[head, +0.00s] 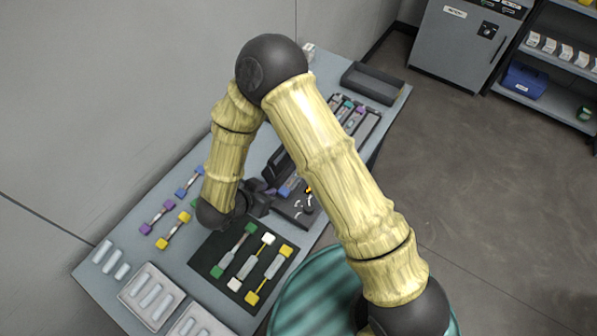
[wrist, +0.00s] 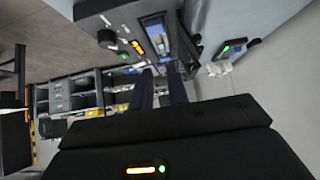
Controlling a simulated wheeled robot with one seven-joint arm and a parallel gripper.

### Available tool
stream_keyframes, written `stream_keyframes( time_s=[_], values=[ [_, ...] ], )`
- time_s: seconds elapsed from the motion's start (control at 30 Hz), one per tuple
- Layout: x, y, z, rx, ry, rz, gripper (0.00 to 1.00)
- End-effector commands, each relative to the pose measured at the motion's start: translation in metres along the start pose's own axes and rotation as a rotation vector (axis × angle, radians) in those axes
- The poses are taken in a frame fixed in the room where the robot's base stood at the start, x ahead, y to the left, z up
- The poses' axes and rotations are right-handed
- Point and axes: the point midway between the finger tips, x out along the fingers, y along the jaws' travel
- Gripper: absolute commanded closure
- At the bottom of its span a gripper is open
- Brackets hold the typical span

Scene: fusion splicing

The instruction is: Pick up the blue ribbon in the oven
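A dark device (head: 295,211) with a small orange light sits on the workbench beside my gripper; I take it to be the oven. A small blue piece (head: 286,190) shows at its near-left side, partly hidden by my gripper; I cannot tell whether it is an end of the blue ribbon. Another ribbon with blue ends (head: 189,182) lies on the bench to the left. My gripper (head: 265,196) is low beside the device.
A dark mat (head: 207,255) holds ribbons with green, white and yellow ends. Purple- and yellow-ended ribbons (head: 157,217) lie left of it. White trays (head: 152,296) are at the front. A long rack (head: 350,120) and an empty dark tray (head: 372,83) are at the back.

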Motion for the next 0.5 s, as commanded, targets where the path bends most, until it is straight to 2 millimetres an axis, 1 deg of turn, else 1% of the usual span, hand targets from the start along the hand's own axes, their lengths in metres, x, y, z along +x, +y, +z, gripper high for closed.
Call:
stream_keyframes(
  time_s=[0.03, 0.3, 0.4, 0.5],
  values=[
    [0.01, 0.001, -0.001, 0.0, -0.001, 0.006, 0.84],
    [0.057, 0.002, -0.001, 0.001, -0.002, 0.005, 0.84],
    [0.073, 0.001, -0.001, 0.001, -0.001, 0.004, 0.84],
    [0.082, 0.001, 0.0, 0.0, -0.001, 0.001, 0.84]
  ],
)
